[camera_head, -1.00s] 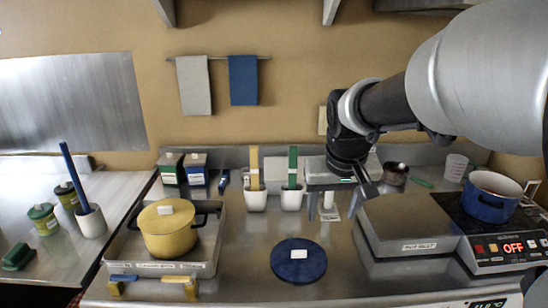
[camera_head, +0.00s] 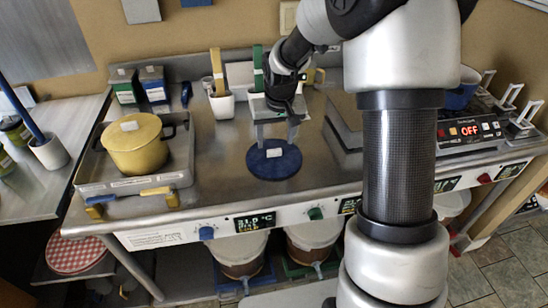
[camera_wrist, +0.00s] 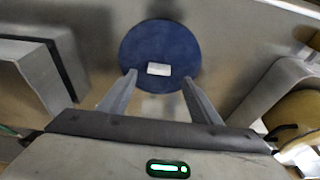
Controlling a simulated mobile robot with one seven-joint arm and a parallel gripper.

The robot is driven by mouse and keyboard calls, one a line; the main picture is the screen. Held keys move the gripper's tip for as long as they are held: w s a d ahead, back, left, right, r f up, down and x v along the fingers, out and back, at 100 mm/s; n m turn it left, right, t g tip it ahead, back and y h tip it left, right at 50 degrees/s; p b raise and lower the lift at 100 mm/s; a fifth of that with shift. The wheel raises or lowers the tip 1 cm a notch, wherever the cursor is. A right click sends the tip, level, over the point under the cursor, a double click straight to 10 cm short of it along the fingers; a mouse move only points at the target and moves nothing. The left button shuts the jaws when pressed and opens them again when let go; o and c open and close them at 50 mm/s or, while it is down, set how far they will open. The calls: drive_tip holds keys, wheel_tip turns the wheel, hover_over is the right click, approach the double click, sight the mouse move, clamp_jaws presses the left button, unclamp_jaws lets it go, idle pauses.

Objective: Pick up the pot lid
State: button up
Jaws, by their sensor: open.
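The pot lid is a flat, round, dark blue disc (camera_head: 262,166) with a small white block-shaped knob (camera_head: 274,153). It lies on the steel counter in front of my gripper in the head view. My gripper (camera_head: 276,142) is open and empty, its fingers pointing down at the lid's far side. In the wrist view the lid (camera_wrist: 150,45) is ahead of the fingers, with the knob (camera_wrist: 158,69) between the fingertips in the picture. The knob appears apart from both fingers. The height of the fingertips above the lid is hard to tell.
A yellow lidded pot (camera_head: 137,150) sits on a tray at the left. White holders with yellow (camera_head: 216,68) and green (camera_head: 258,66) handles stand behind the lid. A grey box and a cooktop reading OFF (camera_head: 474,130) are at the right. Counter left of the lid is clear.

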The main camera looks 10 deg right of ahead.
sight(274, 150)
drive_tip(key=x, duration=0.5)
drive_tip(key=shift+w+f, duration=0.25)
drive_tip(key=shift+f, duration=0.05)
drive_tip(key=c, duration=1.2)
